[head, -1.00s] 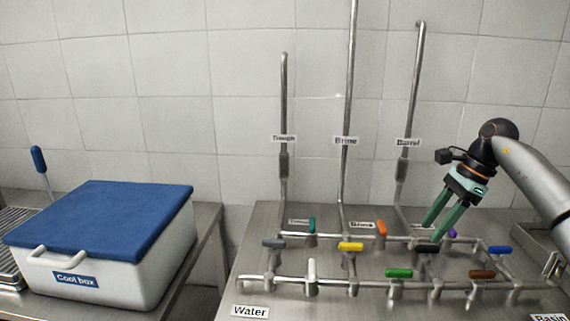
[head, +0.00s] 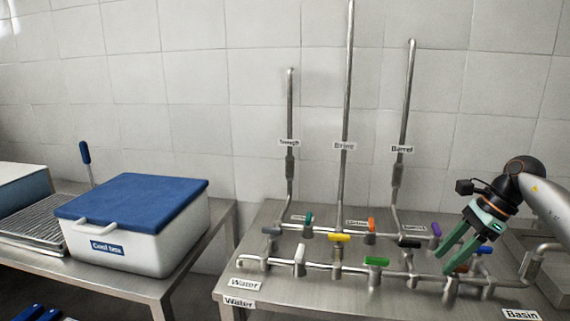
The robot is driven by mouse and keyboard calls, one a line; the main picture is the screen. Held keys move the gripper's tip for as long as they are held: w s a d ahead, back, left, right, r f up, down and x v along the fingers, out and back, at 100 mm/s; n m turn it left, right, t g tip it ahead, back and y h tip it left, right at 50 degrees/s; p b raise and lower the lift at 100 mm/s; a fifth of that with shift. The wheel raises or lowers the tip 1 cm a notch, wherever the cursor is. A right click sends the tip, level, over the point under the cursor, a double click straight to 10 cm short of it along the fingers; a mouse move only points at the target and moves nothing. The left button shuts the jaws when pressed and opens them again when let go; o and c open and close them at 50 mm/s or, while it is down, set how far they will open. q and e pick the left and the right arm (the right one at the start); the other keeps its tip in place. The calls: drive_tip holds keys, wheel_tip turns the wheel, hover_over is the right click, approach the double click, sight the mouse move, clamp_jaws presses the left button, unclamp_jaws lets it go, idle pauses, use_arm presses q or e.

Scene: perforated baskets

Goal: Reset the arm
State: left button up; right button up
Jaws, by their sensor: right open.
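My right gripper (head: 447,263) comes in from the right with two green fingers pointing down and left. It is open, with nothing seen between the fingers. Its tips appear over the right part of the pipe manifold, right of the black valve handle (head: 409,242) and by the brown handle (head: 461,268), which the fingers partly cover. I cannot tell whether they touch anything. The purple handle (head: 436,230) and blue handle (head: 484,250) are close around it. My left gripper is not in view.
Yellow (head: 339,237), green (head: 376,261), orange (head: 372,224) and white (head: 300,254) handles stand farther left on the pipes. Three tall pipes rise behind. A basin (head: 549,262) is at right. A cool box (head: 135,225) with a blue lid stands on the left table.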

drive_tip(key=s+a+f+m+t+y+p, duration=0.15)
drive_tip(key=a+f+m+y, duration=0.3)
drive_tip(key=a, duration=0.55)
drive_tip(key=s+a+f+m+t+y, duration=0.1)
drive_tip(key=a+f+m+t+y, duration=0.2)
drive_tip(key=a+m, duration=0.5)
drive_tip(key=s+a+f+m+t+y, duration=0.1)
drive_tip(key=a+f+m+t+y, duration=0.25)
drive_tip(key=a, duration=0.75)
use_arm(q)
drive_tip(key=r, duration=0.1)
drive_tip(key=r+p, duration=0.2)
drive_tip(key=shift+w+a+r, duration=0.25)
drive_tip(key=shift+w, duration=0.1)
use_arm(e)
drive_tip(key=s+d+f+m+h, duration=0.3)
drive_tip(key=s+f+m, duration=0.4)
drive_tip(key=m, duration=0.4)
drive_tip(key=s+d+f+m+h, duration=0.3)
drive_tip(key=s+f+m+h, duration=0.3)
drive_tip(key=s+m, duration=0.3)
drive_tip(key=s+d+f+m+h, duration=0.3)
drive_tip(key=s+f+m+h, duration=0.2)
drive_tip(key=m, duration=0.8)
wheel_tip(320, 180, down, 4)
drive_tip(key=s, duration=0.3)
drive_tip(key=shift+d, duration=0.4)
drive_tip(key=shift+o, duration=0.2)
